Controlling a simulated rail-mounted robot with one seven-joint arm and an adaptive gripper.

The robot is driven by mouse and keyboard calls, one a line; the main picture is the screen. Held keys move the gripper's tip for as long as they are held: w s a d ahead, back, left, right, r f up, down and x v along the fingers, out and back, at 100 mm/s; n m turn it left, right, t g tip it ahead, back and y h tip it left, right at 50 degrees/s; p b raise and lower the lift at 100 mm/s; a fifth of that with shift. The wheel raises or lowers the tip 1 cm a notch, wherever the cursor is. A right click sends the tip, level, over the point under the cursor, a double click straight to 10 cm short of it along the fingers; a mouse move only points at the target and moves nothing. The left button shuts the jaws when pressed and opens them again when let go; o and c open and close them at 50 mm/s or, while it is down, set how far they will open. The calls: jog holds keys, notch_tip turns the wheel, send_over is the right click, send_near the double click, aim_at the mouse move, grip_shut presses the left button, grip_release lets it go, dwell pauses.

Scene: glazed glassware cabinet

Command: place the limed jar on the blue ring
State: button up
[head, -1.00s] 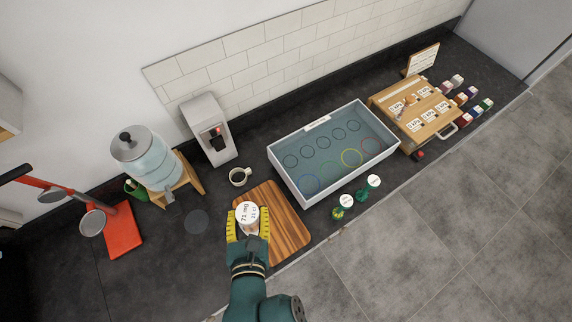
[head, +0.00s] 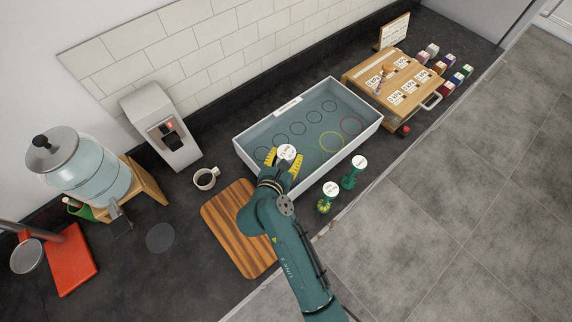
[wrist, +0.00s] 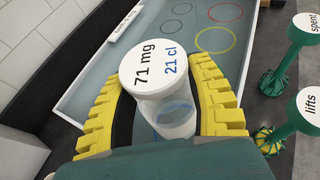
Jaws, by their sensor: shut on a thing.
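A clear jar with a white lid (head: 287,152) marked "71 mg 21 cl" is held upright between the yellow fingers of my gripper (head: 283,160). The jar's clear body (wrist: 172,118) shows in the wrist view. The jar is over the front left part of the white-rimmed tray (head: 362,131); I cannot tell its height above the floor of the tray. In the head view, the blue ring is hidden behind my gripper and the jar. In the wrist view, a blue curve shows through the jar's body. The yellow ring (head: 331,153) and red ring (head: 351,134) lie bare to the right.
Two green stands with white discs, "lifts" (head: 330,188) and "spent" (head: 360,162), stand close in front of the tray. A wooden board (head: 222,215) and a mug (head: 206,178) are to the left. A wooden drawer box (head: 372,72) stands beyond the tray's right end.

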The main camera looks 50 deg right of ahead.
jog(key=shift+w+f, duration=0.1)
jog(key=shift+f, duration=1.75)
jog(key=o, duration=1.2)
jog(key=shift+f, duration=0.2)
jog(key=shift+r, duration=0.1)
